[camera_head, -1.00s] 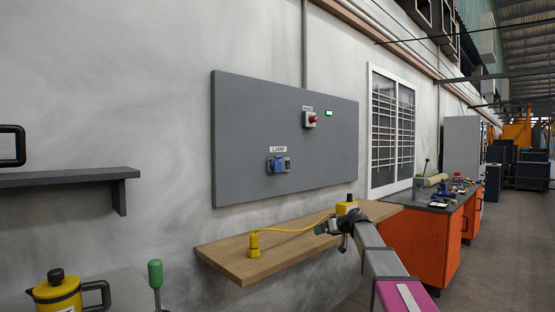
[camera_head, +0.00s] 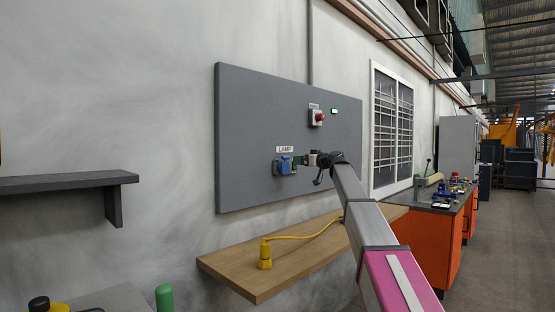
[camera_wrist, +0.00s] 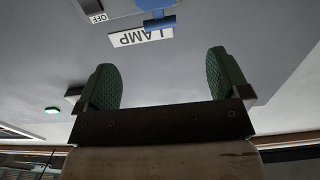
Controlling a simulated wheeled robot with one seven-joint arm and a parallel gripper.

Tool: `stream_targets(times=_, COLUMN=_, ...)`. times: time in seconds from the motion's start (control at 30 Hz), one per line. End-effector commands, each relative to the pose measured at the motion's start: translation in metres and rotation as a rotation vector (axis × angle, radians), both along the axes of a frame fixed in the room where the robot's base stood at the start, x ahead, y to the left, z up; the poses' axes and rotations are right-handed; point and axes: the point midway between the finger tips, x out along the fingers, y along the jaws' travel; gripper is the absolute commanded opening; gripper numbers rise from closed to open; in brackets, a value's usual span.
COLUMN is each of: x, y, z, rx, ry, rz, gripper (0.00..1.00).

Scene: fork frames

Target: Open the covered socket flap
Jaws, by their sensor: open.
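The covered socket (camera_head: 284,166) with its blue flap is on the grey wall panel, under a white LAMP label (camera_head: 285,149). The flap looks closed, though its edge is too small to see clearly. The blue socket part (camera_wrist: 158,20) also shows at the top of the upside-down wrist view, partly cut off, with the label (camera_wrist: 142,37) below it.
A grey OFF switch (camera_wrist: 95,9) sits beside the socket in the wrist view. A red button (camera_head: 317,117) and a green light (camera_head: 334,111) are higher on the panel. Below, a wooden shelf (camera_head: 262,280) holds a yellow plug (camera_head: 265,255) with a cable.

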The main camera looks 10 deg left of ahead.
Motion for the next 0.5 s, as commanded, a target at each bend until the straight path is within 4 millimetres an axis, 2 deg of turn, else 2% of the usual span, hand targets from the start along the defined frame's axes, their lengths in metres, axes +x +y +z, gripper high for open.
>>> stream_targets(times=0.27, x=0.006, y=0.006, z=0.007, rx=0.006, ry=-0.011, rz=0.001, gripper=0.94)
stream_targets(times=0.5, x=0.024, y=0.029, z=0.007, rx=0.004, ry=-0.009, rz=0.002, gripper=0.94)
